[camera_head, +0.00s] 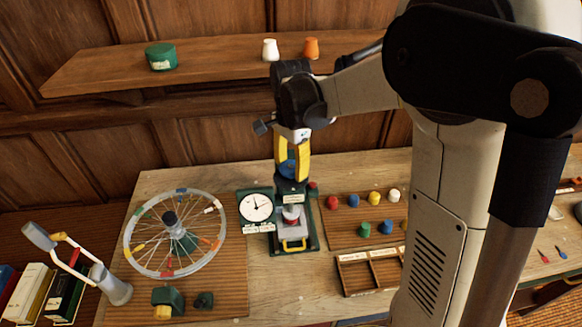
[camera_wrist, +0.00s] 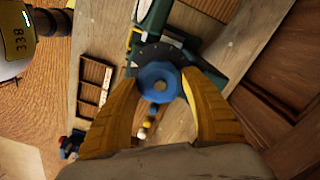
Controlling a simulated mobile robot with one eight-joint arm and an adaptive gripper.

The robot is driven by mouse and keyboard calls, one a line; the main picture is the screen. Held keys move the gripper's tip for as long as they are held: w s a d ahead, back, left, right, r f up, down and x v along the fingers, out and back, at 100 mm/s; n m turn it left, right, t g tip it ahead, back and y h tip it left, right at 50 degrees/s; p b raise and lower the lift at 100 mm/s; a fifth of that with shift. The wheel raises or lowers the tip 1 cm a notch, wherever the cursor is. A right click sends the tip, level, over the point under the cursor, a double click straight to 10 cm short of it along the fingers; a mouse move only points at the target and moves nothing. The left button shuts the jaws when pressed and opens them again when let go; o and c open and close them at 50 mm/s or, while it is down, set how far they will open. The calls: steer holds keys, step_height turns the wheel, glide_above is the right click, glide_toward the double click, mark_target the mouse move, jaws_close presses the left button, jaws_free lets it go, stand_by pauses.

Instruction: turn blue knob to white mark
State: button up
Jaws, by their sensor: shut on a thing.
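The blue knob (camera_wrist: 158,82) is many-sided with a pale centre. It sits in front of a dark round disc (camera_wrist: 157,54) with fine marks along its edge. The knob also shows in the head view (camera_head: 287,167), on top of the green stand (camera_head: 307,232). My gripper (camera_wrist: 160,92) has its yellow fingers on both sides of the knob and is shut on it. In the head view my gripper (camera_head: 290,165) reaches down over the stand.
A white dial (camera_head: 257,207) stands left of the stand. A spoked wheel (camera_head: 132,240) is further left. A board (camera_head: 345,235) with several coloured pegs and a wooden tray (camera_head: 353,276) lie to the right. A shelf (camera_head: 215,62) hangs behind my gripper.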

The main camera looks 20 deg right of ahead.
steer(key=n, duration=0.4)
steer(key=shift+n+b, duration=0.3)
steer(key=shift+b, duration=0.05)
steer(key=n, duration=0.5)
steer(key=shift+b, duration=0.3)
steer(key=n, duration=0.9)
steer(key=shift+b, duration=0.35)
steer(key=n, duration=1.5)
steer(key=shift+b, duration=0.3)
steer(key=n, duration=0.4)
steer(key=shift+n, duration=0.3)
